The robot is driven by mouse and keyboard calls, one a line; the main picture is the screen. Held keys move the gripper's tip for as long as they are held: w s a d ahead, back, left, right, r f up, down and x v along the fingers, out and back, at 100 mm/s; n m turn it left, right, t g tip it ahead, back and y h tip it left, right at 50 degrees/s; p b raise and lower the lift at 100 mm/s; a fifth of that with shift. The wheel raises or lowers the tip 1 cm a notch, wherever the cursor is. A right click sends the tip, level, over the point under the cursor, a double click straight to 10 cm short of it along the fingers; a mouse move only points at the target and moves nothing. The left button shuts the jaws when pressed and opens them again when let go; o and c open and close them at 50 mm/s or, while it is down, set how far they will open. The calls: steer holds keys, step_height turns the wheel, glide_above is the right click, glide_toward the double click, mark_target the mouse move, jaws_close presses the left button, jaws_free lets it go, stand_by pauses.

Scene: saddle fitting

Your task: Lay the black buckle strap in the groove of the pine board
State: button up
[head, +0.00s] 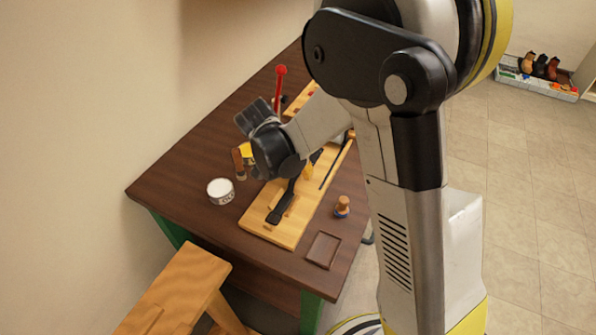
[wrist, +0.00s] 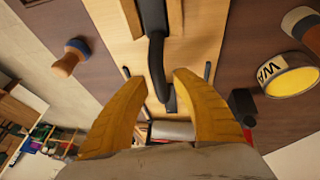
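The black buckle strap (head: 286,202) lies lengthwise on the pine board (head: 255,222). In the wrist view the strap (wrist: 155,50) runs from the top edge down between my fingers and bends slightly near its lower end. The pine board (wrist: 205,25) lies under it. My gripper (wrist: 152,78) is open, with its two yellow fingers on either side of the strap and a gap to each. In the head view my arm and wrist hide most of the gripper and part of the strap. I cannot tell whether any of the strap sits in a groove.
A white tin (head: 220,191) stands left of the board on the brown table (head: 180,165). A wooden-knobbed tool (head: 342,206) and a brown tray (head: 322,250) are at its right. A red-handled tool (head: 280,85) stands behind. A wooden stool (head: 180,290) is in front.

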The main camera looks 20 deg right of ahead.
steer(key=p+v, duration=0.4)
steer(key=v, duration=0.8)
steer(key=s+d+r+n+t+y, duration=0.2)
steer(key=s+r+n, duration=0.2)
steer(key=s, duration=0.4)
steer(key=s+d+r+n+t+y, duration=0.2)
steer(key=s+r+n+t, duration=0.1)
steer(key=s, duration=0.5)
step_height(320, 180, up, 3)
steer(key=shift+d+f+n+y, duration=0.2)
steer(key=shift+d+n+y, duration=0.15)
steer(key=shift+n, duration=0.45)
